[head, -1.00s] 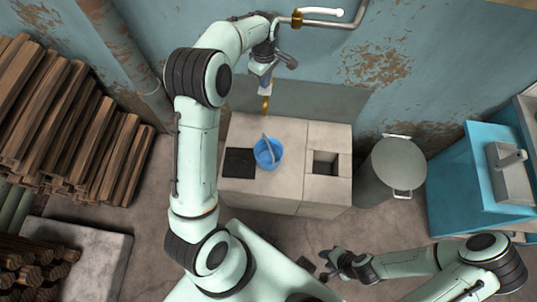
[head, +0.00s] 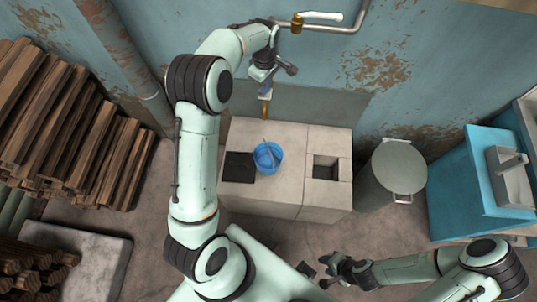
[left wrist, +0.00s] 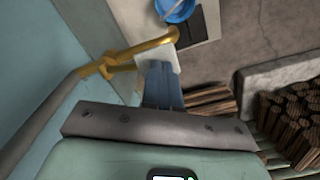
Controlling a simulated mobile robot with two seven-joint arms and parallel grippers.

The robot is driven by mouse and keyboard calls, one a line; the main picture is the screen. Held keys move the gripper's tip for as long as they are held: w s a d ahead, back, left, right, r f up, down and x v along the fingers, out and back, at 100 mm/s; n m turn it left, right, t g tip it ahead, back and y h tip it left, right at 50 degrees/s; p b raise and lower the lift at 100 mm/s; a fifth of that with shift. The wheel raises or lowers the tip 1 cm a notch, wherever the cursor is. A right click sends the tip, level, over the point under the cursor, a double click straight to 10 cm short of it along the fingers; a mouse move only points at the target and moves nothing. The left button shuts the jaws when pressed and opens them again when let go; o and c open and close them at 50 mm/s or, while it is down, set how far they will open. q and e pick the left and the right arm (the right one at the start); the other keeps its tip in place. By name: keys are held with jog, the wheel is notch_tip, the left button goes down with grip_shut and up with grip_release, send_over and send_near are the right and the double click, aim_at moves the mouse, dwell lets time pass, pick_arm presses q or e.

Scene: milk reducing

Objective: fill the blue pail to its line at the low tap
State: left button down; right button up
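The blue pail (head: 268,158) stands upright on the pale stone block, below and slightly in front of the brass low tap (head: 265,108). Its handle leans across its mouth. I cannot make out its line or the water level. The pail is partly cut off in the left wrist view (left wrist: 176,9). My left gripper (head: 265,88) is at the tap by the wall. In the left wrist view its fingers (left wrist: 162,82) are together, their tips against a white piece (left wrist: 163,58) beside the brass spout (left wrist: 150,48). My right gripper (head: 335,268) is open and empty, low over the floor.
The stone block (head: 290,138) has a dark square (head: 239,166) left of the pail and a square hole (head: 326,167) on the right. A grey lidded bin (head: 399,166) and a blue cabinet (head: 450,190) stand right. Stacked wood (head: 70,115) fills the left.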

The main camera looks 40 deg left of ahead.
pick_arm(q)
jog(key=shift+f+b, duration=0.45)
jog(key=shift+f, duration=1)
dwell(6.5)
